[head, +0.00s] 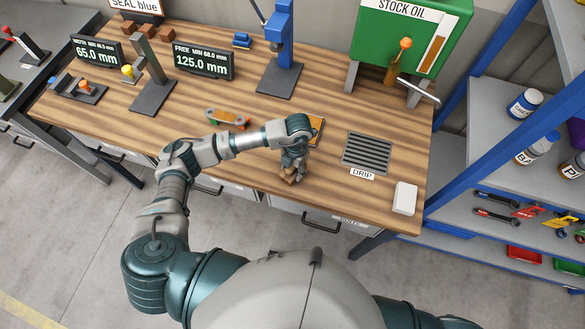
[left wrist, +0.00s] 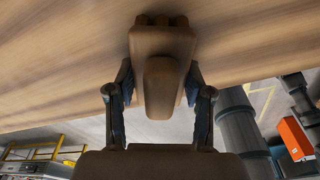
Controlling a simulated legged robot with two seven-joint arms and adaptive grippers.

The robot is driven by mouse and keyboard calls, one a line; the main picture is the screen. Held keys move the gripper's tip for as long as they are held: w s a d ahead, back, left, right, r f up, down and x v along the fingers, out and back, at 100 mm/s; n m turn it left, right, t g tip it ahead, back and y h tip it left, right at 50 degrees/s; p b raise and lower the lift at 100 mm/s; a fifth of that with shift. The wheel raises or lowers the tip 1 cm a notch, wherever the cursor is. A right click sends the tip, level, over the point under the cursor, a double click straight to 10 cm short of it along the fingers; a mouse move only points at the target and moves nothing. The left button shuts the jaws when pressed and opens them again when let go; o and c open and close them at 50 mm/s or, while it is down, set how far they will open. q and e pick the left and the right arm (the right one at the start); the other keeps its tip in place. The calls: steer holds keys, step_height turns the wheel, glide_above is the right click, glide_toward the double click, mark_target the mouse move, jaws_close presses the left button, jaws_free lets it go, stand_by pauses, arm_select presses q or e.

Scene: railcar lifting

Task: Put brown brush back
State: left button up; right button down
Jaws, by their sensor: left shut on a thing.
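My left gripper (head: 292,174) is shut on the brown brush (head: 288,179) near the front edge of the wooden bench, left of the drip grate. In the left wrist view the brush (left wrist: 163,75) sits between both fingers of the gripper (left wrist: 160,92), its brown block and rounded grip facing the camera. Several dark stubs show at its far end, close to the wood. I cannot tell whether it touches the bench. My right gripper is out of view.
An orange-brown flat piece (head: 317,127) lies just behind the left gripper, partly hidden. The drip grate (head: 367,152) and a white block (head: 405,198) are to the right. A small orange-and-green item (head: 226,118) lies left. A green oil dispenser (head: 405,35) stands behind.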

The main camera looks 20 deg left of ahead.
arm_select(q)
steer(key=o, duration=1.1)
steer(key=shift+d, duration=0.1)
steer(key=r, duration=0.4)
steer(key=w+r+b, duration=0.1)
steer(key=r, duration=0.7)
steer(key=shift+w+d, duration=0.15)
steer(key=shift+d, duration=0.15)
